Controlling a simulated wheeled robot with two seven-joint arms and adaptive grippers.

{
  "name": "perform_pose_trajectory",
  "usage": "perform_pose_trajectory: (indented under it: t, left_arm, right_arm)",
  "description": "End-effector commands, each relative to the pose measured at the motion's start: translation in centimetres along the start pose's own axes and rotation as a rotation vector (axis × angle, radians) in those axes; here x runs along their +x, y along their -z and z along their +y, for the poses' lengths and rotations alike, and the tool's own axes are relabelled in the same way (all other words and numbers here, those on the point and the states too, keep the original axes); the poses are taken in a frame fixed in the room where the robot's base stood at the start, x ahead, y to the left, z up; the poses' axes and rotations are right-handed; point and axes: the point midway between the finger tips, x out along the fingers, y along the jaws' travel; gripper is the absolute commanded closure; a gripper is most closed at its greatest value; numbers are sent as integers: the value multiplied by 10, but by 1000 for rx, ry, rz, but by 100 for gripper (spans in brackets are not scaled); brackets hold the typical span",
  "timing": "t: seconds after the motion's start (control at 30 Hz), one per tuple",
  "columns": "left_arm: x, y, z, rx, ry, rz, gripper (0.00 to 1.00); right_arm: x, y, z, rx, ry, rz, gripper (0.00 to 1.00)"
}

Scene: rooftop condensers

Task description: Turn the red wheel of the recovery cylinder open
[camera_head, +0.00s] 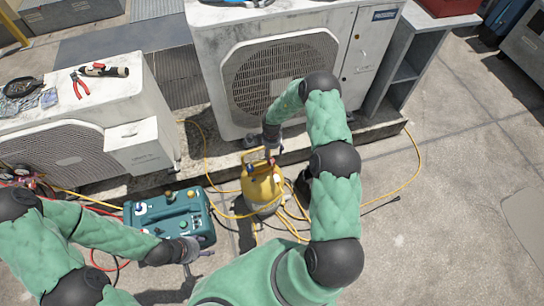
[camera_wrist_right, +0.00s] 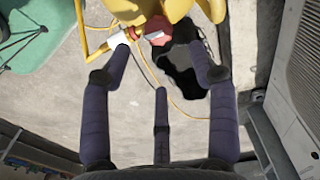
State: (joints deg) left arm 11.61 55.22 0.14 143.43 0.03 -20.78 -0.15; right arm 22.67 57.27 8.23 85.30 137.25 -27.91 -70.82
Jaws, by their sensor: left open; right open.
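The yellow recovery cylinder (camera_head: 262,190) stands on the ground in front of the large condenser, with hoses around it. Its red wheel (camera_wrist_right: 156,29) shows in the right wrist view, at the cylinder's top beside a white and yellow fitting. My right gripper (camera_head: 272,146) is above the cylinder's top, fingers pointing down. In the right wrist view its fingers (camera_wrist_right: 162,62) are spread and empty, with the wheel just beyond and between the tips. I cannot tell whether any finger touches the fitting. My left gripper (camera_head: 203,252) is open and empty, low near the teal machine.
The teal machine (camera_head: 168,217) stands left of the cylinder. Yellow hoses (camera_head: 405,178) lie around it on the concrete. The large condenser (camera_head: 225,42) is behind, a smaller white unit (camera_head: 70,118) with pliers (camera_head: 80,86) at left.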

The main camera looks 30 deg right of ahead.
Motion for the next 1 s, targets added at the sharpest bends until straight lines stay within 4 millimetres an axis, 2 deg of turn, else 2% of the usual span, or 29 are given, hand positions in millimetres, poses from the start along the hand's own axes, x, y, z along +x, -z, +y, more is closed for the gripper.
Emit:
perform_pose_trajectory:
  t: [0.1, 0.3, 1.0]
  left_arm:
    - [0, 0, 0, 0, 0, 0, 44]
    - [0, 0, 0, 0, 0, 0, 44]
    - [0, 0, 0, 0, 0, 0, 44]
  right_arm:
    - [-22, 1, 0, 2, 2, 1, 40]
    - [-41, 0, 0, 1, 0, 0, 40]
    - [-44, 0, 2, -4, -3, 3, 40]
